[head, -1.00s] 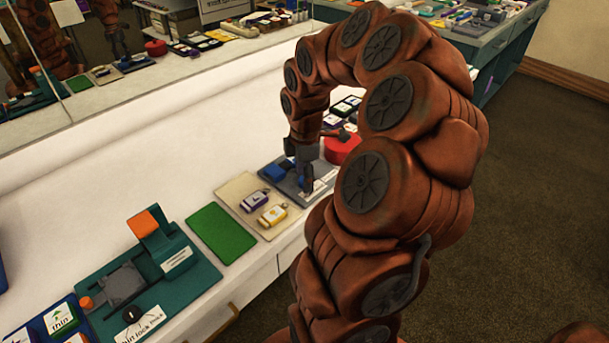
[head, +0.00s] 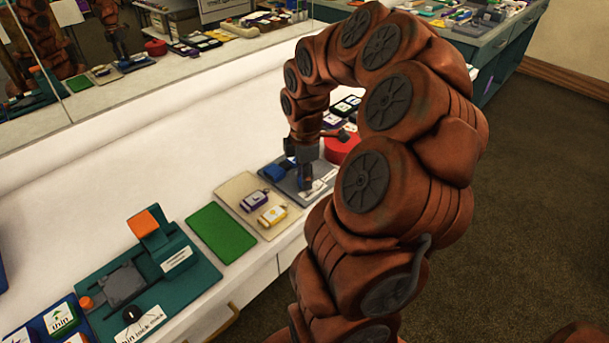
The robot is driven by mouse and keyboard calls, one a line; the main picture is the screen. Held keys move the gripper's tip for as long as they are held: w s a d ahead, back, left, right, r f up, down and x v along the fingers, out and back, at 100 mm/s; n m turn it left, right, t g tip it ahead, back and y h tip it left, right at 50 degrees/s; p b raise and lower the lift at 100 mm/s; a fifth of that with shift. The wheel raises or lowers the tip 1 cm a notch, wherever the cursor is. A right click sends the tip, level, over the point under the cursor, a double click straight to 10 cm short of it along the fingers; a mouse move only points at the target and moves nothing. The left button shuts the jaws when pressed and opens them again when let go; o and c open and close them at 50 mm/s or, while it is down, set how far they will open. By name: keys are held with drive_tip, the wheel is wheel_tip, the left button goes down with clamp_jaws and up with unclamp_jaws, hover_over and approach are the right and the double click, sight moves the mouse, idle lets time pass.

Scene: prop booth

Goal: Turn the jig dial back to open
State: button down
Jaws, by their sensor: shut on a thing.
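A blue block (head: 274,172) shows just left of the fingers.
A teal fixture (head: 205,270) with an orange-topped post and a black knob stands at the front left. A green pad (head: 221,233) and a beige tray (head: 244,187) with purple and yellow tags lie between. A red round thing (head: 343,149) is close behind the gripper.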

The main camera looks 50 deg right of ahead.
drive_tip(key=m+b, duration=0.2)
drive_tip(key=m, duration=0.1)
drive_tip(key=shift+f+m+b, duration=0.15)
drive_tip(key=shift+m+b, duration=0.2)
drive_tip(key=shift+m, duration=0.05)
drive_tip(key=m+b, duration=0.3)
drive_tip(key=m, duration=0.3)
drive_tip(key=m+b, duration=0.2)
drive_tip(key=m, duration=0.3)
drive_tip(key=shift+m, duration=0.4)
drive_tip(key=m, duration=0.4)
drive_tip(key=shift+m, duration=0.3)
drive_tip(key=c, duration=0.8)
unclamp_jaws()
